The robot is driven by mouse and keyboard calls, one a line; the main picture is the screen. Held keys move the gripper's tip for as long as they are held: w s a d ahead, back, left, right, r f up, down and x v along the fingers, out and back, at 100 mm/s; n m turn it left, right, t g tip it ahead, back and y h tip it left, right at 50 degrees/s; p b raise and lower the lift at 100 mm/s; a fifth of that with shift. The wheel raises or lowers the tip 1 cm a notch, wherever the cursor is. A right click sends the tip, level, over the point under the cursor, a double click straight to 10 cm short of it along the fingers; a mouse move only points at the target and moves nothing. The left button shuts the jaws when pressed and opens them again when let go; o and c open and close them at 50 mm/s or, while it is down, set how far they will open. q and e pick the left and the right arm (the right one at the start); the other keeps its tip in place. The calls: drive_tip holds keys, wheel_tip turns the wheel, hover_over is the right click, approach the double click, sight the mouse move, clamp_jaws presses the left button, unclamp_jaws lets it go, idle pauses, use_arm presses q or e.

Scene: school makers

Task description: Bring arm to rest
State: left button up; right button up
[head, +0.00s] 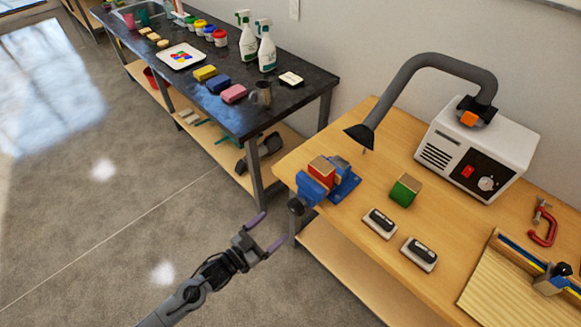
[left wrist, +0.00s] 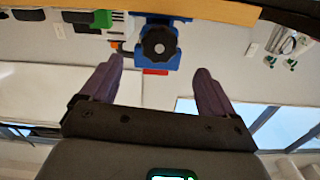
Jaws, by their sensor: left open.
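My left gripper (head: 266,232) is in the head view, in front of the wooden workbench's left front corner, over the floor. Its two purple fingers are apart with nothing between them. In the left wrist view the same open fingers (left wrist: 155,90) show, with the dark knob of the blue vise (left wrist: 158,42) beyond them. In the head view the blue vise (head: 344,187) sits at the bench's near left edge, holding a red-sided wooden block (head: 322,170). The gripper is apart from the vise. My right gripper is in neither view.
The wooden workbench (head: 385,165) bears a green block (head: 405,190), two black-and-white erasers (head: 380,223), a white fume extractor (head: 477,148) and a red clamp (head: 545,228). A dark table (head: 200,100) with paints, sponges and spray bottles stands behind. Open floor (head: 120,220) lies left.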

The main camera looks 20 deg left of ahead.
use_arm(q)
drive_tip(key=s+d+n+g+y, duration=0.1)
drive_tip(key=s+d+n+y, duration=0.25)
drive_tip(key=s, duration=0.35)
drive_tip(key=s+a+r+g+y, duration=0.1)
drive_tip(key=s+a+g+y, duration=0.1)
drive_tip(key=s+g, duration=0.5)
drive_tip(key=s+a+r+g+y, duration=0.1)
drive_tip(key=s+a+g+y, duration=0.1)
drive_tip(key=s+g, duration=0.5)
wheel_tip(320, 180, up, 35)
drive_tip(key=s+t+p, duration=0.1)
drive_tip(key=t+p, duration=0.1)
drive_tip(key=p, duration=3.3)
drive_tip(key=shift+s+r, duration=0.2)
drive_tip(key=shift+a, duration=0.1)
